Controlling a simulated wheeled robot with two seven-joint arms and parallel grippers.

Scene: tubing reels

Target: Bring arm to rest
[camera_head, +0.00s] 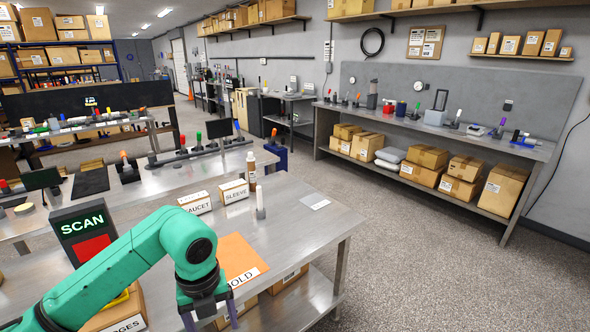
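My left arm (130,262) is teal and comes in from the lower left. It bends at a joint above the near bench (310,228). My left gripper (209,317) points down at the bottom of the picture, at the near end of an orange mat (238,257) whose label partly reads "OLD". Its two purplish fingers are spread apart, with nothing seen between them. The fingertips are at or past the bottom edge of the picture. My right arm and gripper are not in view.
White boxes marked FAUCET (195,203) and SLEEVE (233,191) stand behind the mat, near a brown bottle (251,170). A SCAN sign (84,228) stands at left, partly behind my arm. A cardboard box (118,312) sits below my arm. The bench's right part is mostly clear.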

